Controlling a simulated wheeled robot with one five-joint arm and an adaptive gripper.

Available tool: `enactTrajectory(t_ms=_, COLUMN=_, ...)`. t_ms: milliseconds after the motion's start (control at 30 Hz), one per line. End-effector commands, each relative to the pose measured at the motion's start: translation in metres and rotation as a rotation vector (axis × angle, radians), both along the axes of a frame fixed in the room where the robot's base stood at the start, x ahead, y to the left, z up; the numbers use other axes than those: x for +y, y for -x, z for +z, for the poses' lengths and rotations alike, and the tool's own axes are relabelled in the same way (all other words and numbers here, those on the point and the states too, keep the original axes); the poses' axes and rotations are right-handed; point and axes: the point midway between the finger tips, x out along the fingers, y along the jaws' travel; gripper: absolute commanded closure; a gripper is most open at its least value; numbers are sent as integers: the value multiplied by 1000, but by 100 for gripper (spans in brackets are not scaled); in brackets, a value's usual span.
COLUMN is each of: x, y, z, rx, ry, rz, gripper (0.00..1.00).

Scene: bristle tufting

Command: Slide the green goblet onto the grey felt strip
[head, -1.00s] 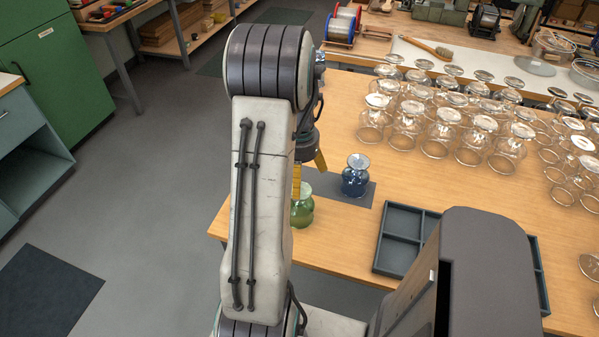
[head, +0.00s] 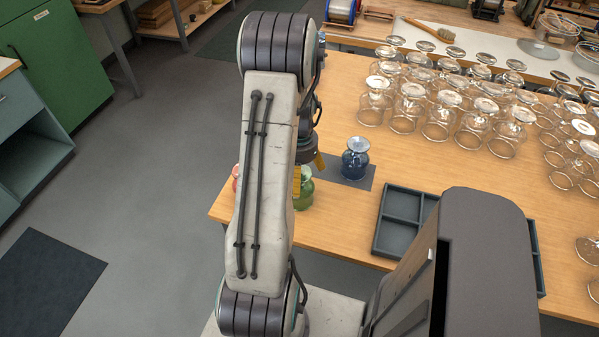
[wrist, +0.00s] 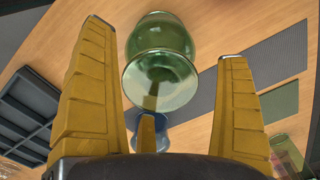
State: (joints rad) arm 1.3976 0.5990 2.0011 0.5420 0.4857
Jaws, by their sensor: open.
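The green goblet (head: 304,192) is partly hidden behind my arm in the head view. In the wrist view the green goblet (wrist: 158,65) is between the yellow fingers of my gripper (wrist: 163,45), with space visible to the right finger; contact with the left cannot be told. My gripper (head: 309,174) is open. A dark grey strip (head: 366,183) lies on the table under the blue goblet (head: 355,160). In the wrist view a grey strip (wrist: 198,103) runs behind the green goblet, and a lighter textured grey one (wrist: 275,58) lies at upper right.
The blue goblet (wrist: 181,132) stands close to the green one. A compartment tray (head: 398,238) lies to the right. Several clear upturned glasses (head: 440,118) fill the table's back. A green patch (wrist: 280,102) and a green and reddish goblet (wrist: 288,152) show at right in the wrist view.

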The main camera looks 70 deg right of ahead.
Motion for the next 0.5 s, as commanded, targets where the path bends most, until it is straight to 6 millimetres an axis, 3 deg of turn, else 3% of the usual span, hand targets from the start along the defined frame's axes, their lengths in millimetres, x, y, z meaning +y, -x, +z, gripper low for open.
enactTrajectory(t_ms=500, x=0, y=0, z=0, rx=0, ry=1, rz=0, gripper=50)
